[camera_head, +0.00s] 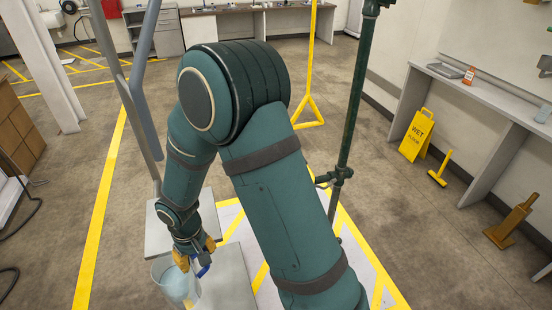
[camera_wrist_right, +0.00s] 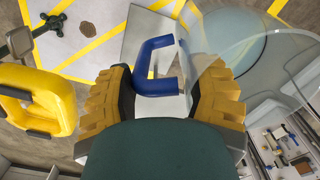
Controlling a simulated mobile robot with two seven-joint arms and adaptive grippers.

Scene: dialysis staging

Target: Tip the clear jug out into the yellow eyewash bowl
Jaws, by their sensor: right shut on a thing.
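The clear jug (camera_head: 172,283) with a blue handle shows at the bottom left of the head view. In the right wrist view its clear wall (camera_wrist_right: 225,75) is right of the blue handle (camera_wrist_right: 154,46). My right gripper (camera_head: 196,256) is shut on the handle; its orange fingers (camera_wrist_right: 170,95) lie either side of it. I cannot tell whether the jug touches the grey surface below. A yellow rounded, rimmed thing (camera_wrist_right: 40,98), likely the eyewash bowl, is partly seen at the left of the wrist view, apart from the jug. My arm may hide it in the head view. My left gripper is not in view.
A grey platform (camera_head: 228,283) lies beside the jug. A dark green upright pipe (camera_head: 352,110) stands behind my right arm, over yellow-striped floor marking. A yellow wet-floor sign (camera_head: 416,136) and a grey bench (camera_head: 480,100) are at the right. Open floor lies left.

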